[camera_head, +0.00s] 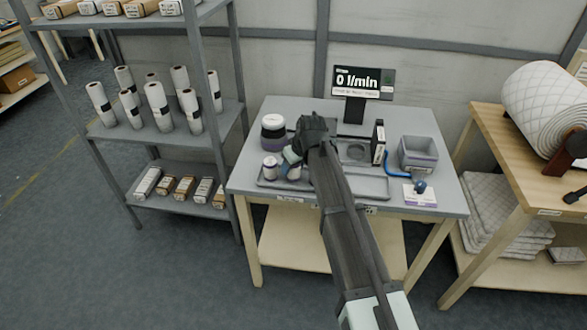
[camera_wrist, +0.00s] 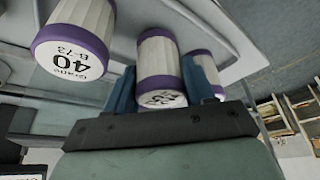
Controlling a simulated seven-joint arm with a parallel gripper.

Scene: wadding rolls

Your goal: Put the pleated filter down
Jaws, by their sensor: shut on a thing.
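My gripper (camera_wrist: 160,90) is shut on a pleated filter (camera_wrist: 158,62), white with purple end bands, between its blue fingers. In the wrist view, another pleated filter (camera_wrist: 75,40) marked "40 B-73" is on the left, and a third (camera_wrist: 205,70) is partly hidden behind the right finger. In the head view my gripper (camera_head: 291,156) is over the left part of the grey tray (camera_head: 330,187) on the table. A small filter (camera_head: 270,168) is just left of it. I cannot tell whether the held filter touches the tray.
A larger purple-banded stack (camera_head: 273,131) is at the back left. A shelf of rolls (camera_head: 160,105) is on the left.

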